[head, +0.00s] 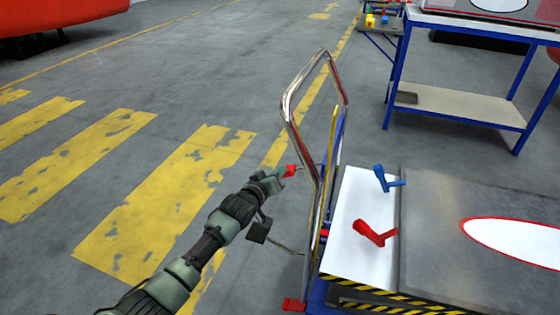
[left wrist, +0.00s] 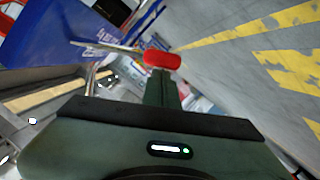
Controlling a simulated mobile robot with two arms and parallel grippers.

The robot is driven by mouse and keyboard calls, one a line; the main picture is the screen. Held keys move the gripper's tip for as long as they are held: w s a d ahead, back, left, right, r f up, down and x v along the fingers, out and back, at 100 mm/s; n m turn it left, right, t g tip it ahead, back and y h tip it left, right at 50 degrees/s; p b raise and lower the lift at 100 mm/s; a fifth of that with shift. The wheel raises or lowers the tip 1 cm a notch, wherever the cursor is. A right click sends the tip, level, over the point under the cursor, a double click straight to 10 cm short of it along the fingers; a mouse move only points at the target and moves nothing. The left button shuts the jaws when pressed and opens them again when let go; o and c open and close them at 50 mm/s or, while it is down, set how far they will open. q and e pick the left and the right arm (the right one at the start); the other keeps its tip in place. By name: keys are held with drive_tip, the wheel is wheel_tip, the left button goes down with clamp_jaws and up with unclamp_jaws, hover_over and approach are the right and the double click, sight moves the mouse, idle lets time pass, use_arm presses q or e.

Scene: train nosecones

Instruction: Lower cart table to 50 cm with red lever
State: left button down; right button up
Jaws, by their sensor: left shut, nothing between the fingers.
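The cart table (head: 352,205) has a white top with a yellow-black striped edge and stands right of centre in the head view. A chrome push handle (head: 287,105) rises at its left end. The red lever (head: 290,171) is a red grip on a thin rod beside that handle. It also shows in the left wrist view (left wrist: 162,60), just past the fingertips. My left gripper (head: 277,178) is shut and empty, with its tip right at the red grip; I cannot tell whether they touch. My right gripper is not in view.
A red clamp-like handle (head: 374,233) and a blue one (head: 386,179) stand on the cart top beside a grey panel (head: 450,265). A red pedal (head: 293,304) is low at the cart. A blue-framed workbench (head: 460,105) stands behind. The striped floor at left is clear.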

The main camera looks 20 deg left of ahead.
use_arm(q)
drive_tip(key=p+v, duration=0.1)
drive_tip(key=v, duration=0.5)
drive_tip(key=shift+s, duration=0.3)
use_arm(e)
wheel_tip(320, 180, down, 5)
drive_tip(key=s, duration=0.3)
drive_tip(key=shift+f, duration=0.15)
use_arm(q)
drive_tip(key=shift+a+r, duration=0.1)
drive_tip(key=shift+a, duration=0.05)
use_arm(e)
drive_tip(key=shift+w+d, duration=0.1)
